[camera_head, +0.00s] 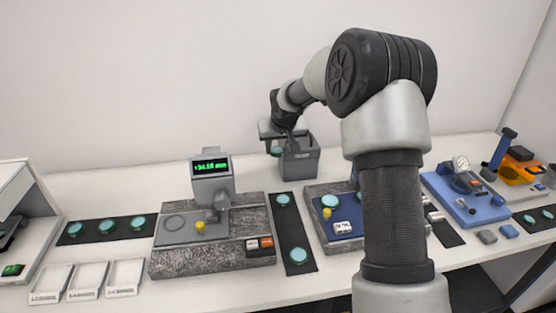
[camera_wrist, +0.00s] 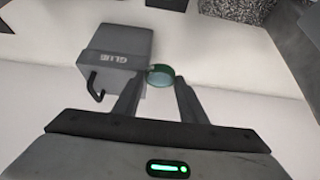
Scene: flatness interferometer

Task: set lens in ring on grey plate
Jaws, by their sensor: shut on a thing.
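My gripper (camera_wrist: 159,84) is shut on a teal round lens (camera_wrist: 160,77), held between its fingertips in the wrist view. In the head view my gripper (camera_head: 277,143) and the held lens (camera_head: 277,151) are at the back of the table, beside the grey bin. The grey plate (camera_head: 190,232) lies on a speckled stone block, left of centre in the head view. A thin dark ring (camera_head: 174,222) shows on the plate's left part, with no lens inside it.
A grey bin (camera_head: 299,163) with lettering stands by my gripper. A display post (camera_head: 211,178) with green digits rises behind the plate. Dark mats with lenses (camera_head: 107,227) (camera_head: 297,255) lie on both sides. White labelled trays (camera_head: 88,281) are front left. A blue instrument (camera_head: 466,203) is right.

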